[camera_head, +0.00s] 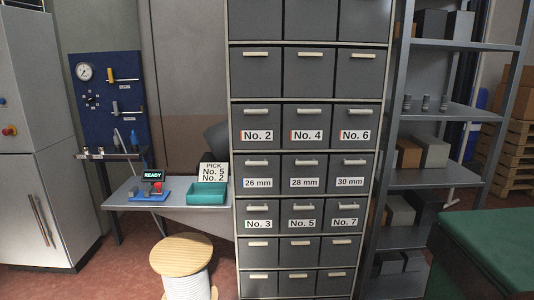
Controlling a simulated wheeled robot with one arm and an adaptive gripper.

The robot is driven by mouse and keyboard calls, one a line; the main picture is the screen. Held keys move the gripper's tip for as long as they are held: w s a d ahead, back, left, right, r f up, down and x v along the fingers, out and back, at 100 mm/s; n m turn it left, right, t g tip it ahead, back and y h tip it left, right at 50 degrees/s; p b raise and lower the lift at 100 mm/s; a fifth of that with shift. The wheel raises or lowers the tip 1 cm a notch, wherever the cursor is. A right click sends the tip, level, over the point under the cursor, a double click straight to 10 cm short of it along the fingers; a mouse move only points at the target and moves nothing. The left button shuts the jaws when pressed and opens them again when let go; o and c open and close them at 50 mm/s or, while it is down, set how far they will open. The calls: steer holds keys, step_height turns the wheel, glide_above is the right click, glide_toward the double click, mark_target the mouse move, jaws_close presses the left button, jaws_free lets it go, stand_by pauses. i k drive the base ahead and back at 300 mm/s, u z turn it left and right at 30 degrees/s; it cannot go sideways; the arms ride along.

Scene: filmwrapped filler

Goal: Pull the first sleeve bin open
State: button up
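A tall grey bin cabinet (232,120) stands in the middle, with columns of drawers that all look closed. Labelled bins are No. 2 (257,121), No. 4 (307,121) and No. 6 (356,121), then 26 mm (257,170), 28 mm (304,171) and 30 mm (350,170), then No. 3 (258,212), No. 5 (303,212) and No. 7 (347,211). Each has a pale handle near its top. A white card (213,171) reads PICK No. 5, No. 2. My gripper is not in view.
A side table (120,197) left of the cabinet holds a teal tray (207,196) and a READY device (152,180). A wood-topped spool (183,255) stands before it. Grey shelving (440,180) and a green-topped bench (500,240) are at right.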

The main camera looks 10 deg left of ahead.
mark_target(255, 175)
steer(key=i, duration=0.85)
steer(key=u, duration=2.25)
